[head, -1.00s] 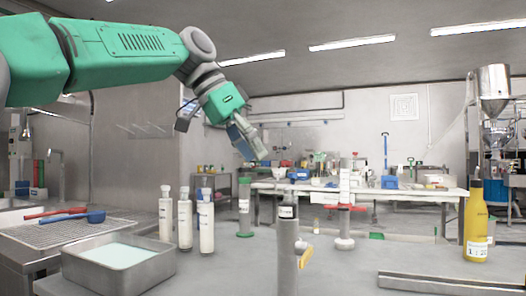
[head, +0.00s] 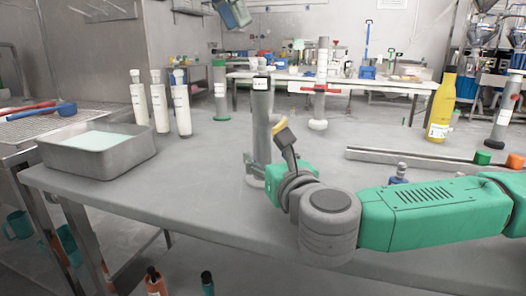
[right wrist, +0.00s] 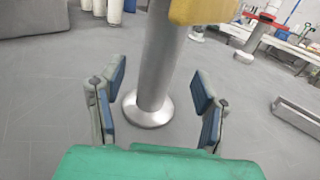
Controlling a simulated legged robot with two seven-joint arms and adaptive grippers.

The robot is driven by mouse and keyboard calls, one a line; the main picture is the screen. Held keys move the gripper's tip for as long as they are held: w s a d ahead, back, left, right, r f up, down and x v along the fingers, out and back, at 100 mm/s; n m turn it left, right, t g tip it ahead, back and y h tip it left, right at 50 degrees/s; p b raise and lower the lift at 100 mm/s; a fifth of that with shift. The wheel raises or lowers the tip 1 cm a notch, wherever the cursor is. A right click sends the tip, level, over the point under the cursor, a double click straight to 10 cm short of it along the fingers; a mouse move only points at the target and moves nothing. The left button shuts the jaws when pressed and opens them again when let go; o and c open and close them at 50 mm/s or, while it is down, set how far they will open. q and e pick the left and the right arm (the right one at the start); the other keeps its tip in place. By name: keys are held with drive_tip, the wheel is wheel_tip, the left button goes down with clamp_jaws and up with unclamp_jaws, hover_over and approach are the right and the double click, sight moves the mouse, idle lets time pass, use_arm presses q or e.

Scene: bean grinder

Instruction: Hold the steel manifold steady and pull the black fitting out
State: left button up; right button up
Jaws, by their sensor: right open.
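The steel manifold appears to be the upright grey steel post (head: 262,125) in the middle of the table, with a round foot that shows in the right wrist view (right wrist: 148,110). My left gripper (head: 236,14) is high at the top edge, away from the post, partly cut off.
A steel tray (head: 98,165) of pale liquid and several white bottles (head: 159,103) stand at the left. A yellow bottle (head: 441,108) and a long metal channel (head: 410,161) are at the right. Other posts (head: 321,85) stand behind. The table's front left is clear.

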sight(266, 155)
drive_tip(key=shift+x, duration=1.65)
